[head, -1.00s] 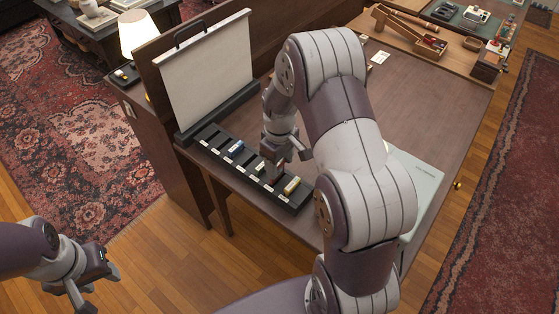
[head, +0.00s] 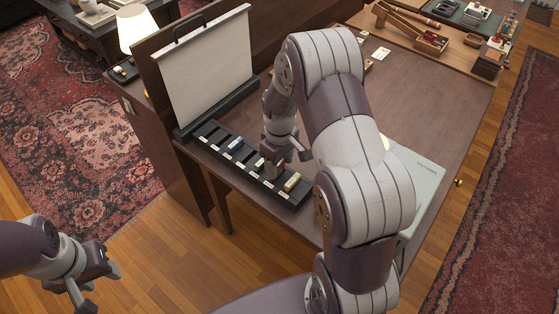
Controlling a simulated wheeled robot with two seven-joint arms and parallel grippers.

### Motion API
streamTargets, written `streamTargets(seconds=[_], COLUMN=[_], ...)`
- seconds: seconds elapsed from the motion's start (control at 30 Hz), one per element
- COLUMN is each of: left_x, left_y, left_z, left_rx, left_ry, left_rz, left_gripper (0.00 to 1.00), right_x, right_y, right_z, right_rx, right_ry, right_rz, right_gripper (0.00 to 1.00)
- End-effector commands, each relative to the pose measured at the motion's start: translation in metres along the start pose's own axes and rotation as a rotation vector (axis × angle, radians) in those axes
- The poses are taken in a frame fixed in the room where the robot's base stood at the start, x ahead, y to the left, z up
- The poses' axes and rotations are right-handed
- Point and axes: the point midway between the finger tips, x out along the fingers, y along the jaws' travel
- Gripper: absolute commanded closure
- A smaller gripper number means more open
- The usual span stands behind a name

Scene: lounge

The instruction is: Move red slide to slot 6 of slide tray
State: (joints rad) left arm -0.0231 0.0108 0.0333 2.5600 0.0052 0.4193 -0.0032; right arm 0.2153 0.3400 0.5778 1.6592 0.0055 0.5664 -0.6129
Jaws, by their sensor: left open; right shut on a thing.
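The black slide tray (head: 210,133) lies along the desk edge, with a row of labelled slots. A blue slide (head: 236,144), a greenish slide (head: 260,162) and a yellow slide (head: 292,182) sit in it. My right gripper (head: 274,167) points down over the tray, between the greenish and yellow slides. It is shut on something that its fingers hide. I cannot make out the red slide anywhere in view, nor whether the held thing touches the tray. My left gripper (head: 94,287) is open and empty, low at the left, away from the desk.
A white screen (head: 207,70) stands behind the tray. A pale flat case (head: 418,178) lies on the desk right of my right arm. A lamp (head: 134,28) and a wooden box (head: 430,42) with small items are farther back. The middle of the desk is clear.

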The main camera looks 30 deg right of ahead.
Motion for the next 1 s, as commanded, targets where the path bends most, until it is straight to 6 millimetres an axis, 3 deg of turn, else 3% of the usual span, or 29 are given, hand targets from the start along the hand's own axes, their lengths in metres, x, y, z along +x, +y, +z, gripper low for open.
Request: streamTargets(seconds=[1.0], left_x=[0.012], left_y=[0.0], left_z=[0.001], left_rx=[0.0], left_ry=[0.0], left_rz=[0.0], left_gripper=[0.55], right_x=[0.021], right_y=[0.0], right_z=[0.0], right_rx=[0.0], right_ry=[0.0], right_rz=[0.0], right_gripper=[0.7])
